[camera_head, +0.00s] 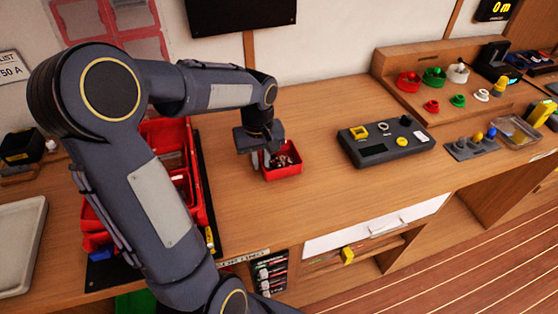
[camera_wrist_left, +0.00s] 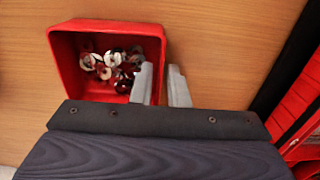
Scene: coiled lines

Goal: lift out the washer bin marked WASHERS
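The washer bin (camera_head: 283,174) is a small open red box holding dark, white and reddish rings. It appears upright at the middle left of the bench, outside the red case. No WASHERS marking is readable. In the wrist view the bin (camera_wrist_left: 73,68) is at the upper left. My left gripper (camera_wrist_left: 161,80) has one finger inside the bin and one outside, with its right wall between. The gap is narrow; whether the fingers press the wall is unclear. In the head view the left gripper (camera_head: 265,154) covers the bin's left back edge. My right gripper is not in view.
The red case (camera_head: 203,190) lies left of the bin, partly hidden by my left arm. A grey panel (camera_head: 412,150) with a yellow square and knob is to the right. A pale tray (camera_head: 20,248) is far left. Bare wood surrounds the bin's front and right.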

